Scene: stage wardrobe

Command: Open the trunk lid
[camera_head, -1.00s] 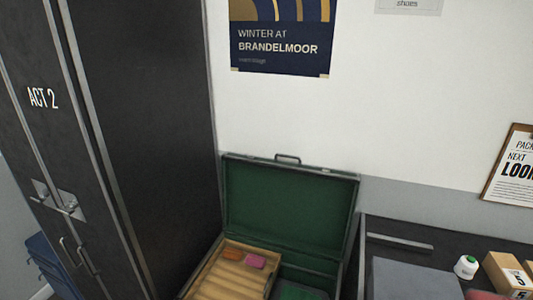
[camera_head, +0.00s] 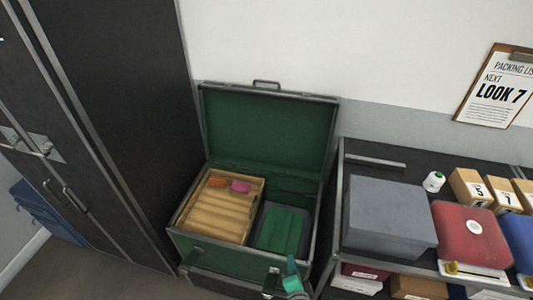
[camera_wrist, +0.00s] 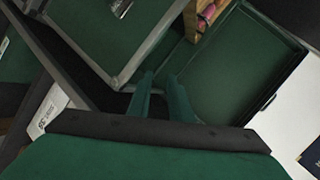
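The trunk (camera_head: 215,252) is dark green with grey edging and stands on the floor between the wardrobe and the shelf unit. Its lid (camera_head: 265,130) stands raised, leaning back near the wall, green inside with a handle on its top edge. The lid also shows in the wrist view (camera_wrist: 240,65). Inside the trunk are a tan slatted tray (camera_head: 215,215) with an orange and a pink item, and a green compartment (camera_head: 282,230). My gripper (camera_wrist: 160,78) has two green fingers with a gap between them, nothing held. It is near the trunk's front right corner, apart from the lid.
The black wardrobe (camera_head: 110,110) stands close on the left. The shelf unit on the right holds a grey box (camera_head: 385,220), a red box (camera_head: 465,235), a thread spool (camera_head: 433,181) and numbered boxes. A packing list clipboard (camera_head: 495,85) hangs on the wall.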

